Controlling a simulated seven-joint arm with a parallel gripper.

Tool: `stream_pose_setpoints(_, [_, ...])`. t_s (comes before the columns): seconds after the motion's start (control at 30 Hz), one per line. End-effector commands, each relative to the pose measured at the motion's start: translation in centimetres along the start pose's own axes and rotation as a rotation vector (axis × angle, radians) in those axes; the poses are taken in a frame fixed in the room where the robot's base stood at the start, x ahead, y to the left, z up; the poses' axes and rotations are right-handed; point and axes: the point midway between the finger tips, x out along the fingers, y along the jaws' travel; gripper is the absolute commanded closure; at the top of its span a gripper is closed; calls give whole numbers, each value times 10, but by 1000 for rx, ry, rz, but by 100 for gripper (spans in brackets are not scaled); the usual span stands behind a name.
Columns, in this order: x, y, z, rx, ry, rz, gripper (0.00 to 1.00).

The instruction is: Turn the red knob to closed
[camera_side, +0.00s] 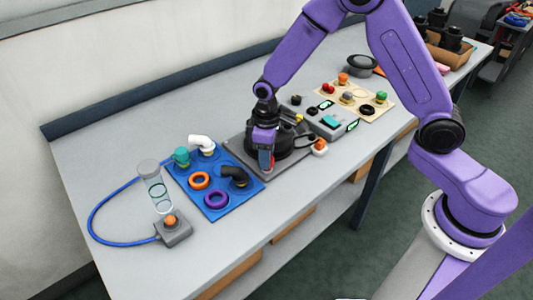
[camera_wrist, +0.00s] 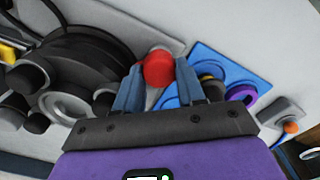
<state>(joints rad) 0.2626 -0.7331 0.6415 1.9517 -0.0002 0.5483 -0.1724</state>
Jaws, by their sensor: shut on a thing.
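The red knob (camera_wrist: 158,68) shows between the two blue-grey fingers of my gripper (camera_wrist: 156,85) in the wrist view. My gripper (camera_side: 266,168) is shut on it, with a finger on each side. In the side view only a small bit of red shows at the fingertips, and the gripper covers most of the knob. The knob is at the left front edge of the grey plate that bears the black round tank unit (camera_side: 256,141). Its turn position cannot be told.
A blue board (camera_side: 233,197) with orange and purple rings and black, white and teal fittings lies close on the left. A clear cylinder (camera_side: 154,190) with a blue hose stands farther left. A grey box (camera_side: 332,121) and a beige board (camera_side: 381,109) lie to the right. The front table strip is clear.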

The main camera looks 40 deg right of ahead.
Motion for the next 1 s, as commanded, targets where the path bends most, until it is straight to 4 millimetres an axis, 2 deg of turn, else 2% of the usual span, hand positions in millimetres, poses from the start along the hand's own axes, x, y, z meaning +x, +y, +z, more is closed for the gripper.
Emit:
stream_pose_setpoints(0.3, [0,0,1,115,-2,0,91])
stream_pose_setpoints(0.83, [0,0,1,139,-2,-1,91])
stream_pose_setpoints(0.87, [0,0,1,139,-2,-1,55])
stream_pose_setpoints(0.9, [0,0,1,138,-2,-1,42])
stream_pose_setpoints(0.93, [0,0,0,138,-2,-1,35])
stream_pose_setpoints(1.0, [0,0,0,138,-1,0,35])
